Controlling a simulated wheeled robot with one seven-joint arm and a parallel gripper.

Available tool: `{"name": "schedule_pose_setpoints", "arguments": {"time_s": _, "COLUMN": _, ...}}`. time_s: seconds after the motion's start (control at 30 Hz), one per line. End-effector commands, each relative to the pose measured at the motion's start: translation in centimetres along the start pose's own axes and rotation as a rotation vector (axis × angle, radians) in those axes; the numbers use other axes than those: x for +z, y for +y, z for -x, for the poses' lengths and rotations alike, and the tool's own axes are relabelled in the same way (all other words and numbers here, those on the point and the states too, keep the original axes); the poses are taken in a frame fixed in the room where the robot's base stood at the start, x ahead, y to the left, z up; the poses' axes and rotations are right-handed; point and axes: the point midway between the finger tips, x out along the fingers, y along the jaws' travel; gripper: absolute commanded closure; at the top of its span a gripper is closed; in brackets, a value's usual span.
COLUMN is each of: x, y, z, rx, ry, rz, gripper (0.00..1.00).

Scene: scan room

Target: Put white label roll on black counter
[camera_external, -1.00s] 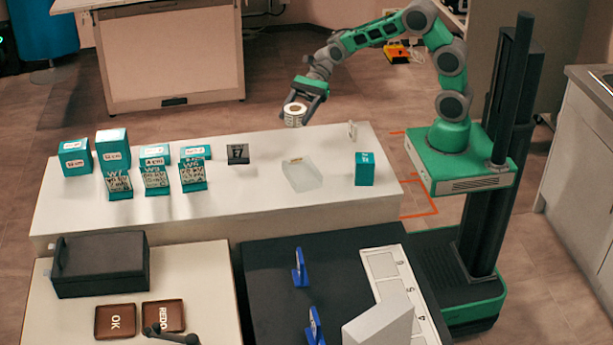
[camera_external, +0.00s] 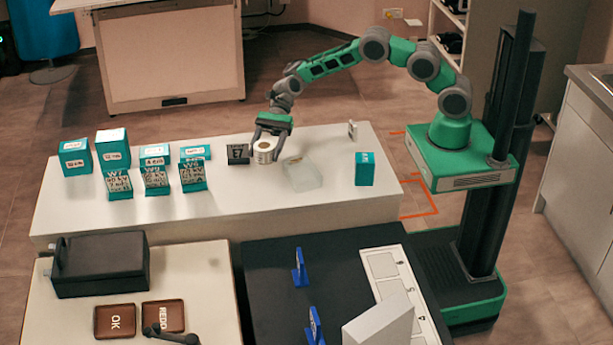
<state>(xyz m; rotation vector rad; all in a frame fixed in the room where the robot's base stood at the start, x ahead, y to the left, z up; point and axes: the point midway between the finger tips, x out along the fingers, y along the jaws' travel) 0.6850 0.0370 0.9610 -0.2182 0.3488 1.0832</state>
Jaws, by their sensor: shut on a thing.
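The white label roll (camera_external: 264,153) is a short upright cylinder with a brown core. My gripper (camera_external: 268,135) is shut on it, with fingers on either side. The roll is over the white table, just right of the small black holder; whether it touches the tabletop I cannot tell. The black counter (camera_external: 269,284) is at the front centre, nearer the camera than the white table.
The white table (camera_external: 240,205) carries several teal boxes (camera_external: 113,150) at left, a black holder (camera_external: 237,154), a clear tray (camera_external: 302,174) and a teal box (camera_external: 364,169) at right. Blue stands (camera_external: 299,268), a white strip (camera_external: 384,265) and a grey-white block (camera_external: 379,322) are on the counter.

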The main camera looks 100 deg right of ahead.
Motion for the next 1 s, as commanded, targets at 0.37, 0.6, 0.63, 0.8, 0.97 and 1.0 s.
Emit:
{"name": "schedule_pose_setpoints", "arguments": {"time_s": 0.37, "x": -2.6, "y": 0.1, "z": -1.0, "rx": 0.001, "ry": 0.000, "rz": -0.002, "gripper": 0.85}}
{"name": "schedule_pose_setpoints", "arguments": {"time_s": 0.6, "x": -2.9, "y": 0.2, "z": -1.1, "rx": 0.001, "ry": 0.001, "rz": -0.002, "gripper": 0.32}}
{"name": "schedule_pose_setpoints", "arguments": {"time_s": 0.63, "x": -2.9, "y": 0.2, "z": -1.1, "rx": 0.001, "ry": 0.001, "rz": -0.002, "gripper": 0.32}}
{"name": "schedule_pose_setpoints", "arguments": {"time_s": 0.8, "x": -2.9, "y": 0.2, "z": -1.1, "rx": 0.001, "ry": 0.001, "rz": -0.002, "gripper": 0.32}}
{"name": "schedule_pose_setpoints", "arguments": {"time_s": 0.97, "x": -2.7, "y": 0.1, "z": -0.3, "rx": -0.001, "ry": 0.000, "rz": -0.002, "gripper": 0.32}}
{"name": "schedule_pose_setpoints", "arguments": {"time_s": 1.0, "x": -2.7, "y": 0.0, "z": 0.3, "rx": -0.002, "ry": 0.000, "rz": -0.002, "gripper": 0.32}}
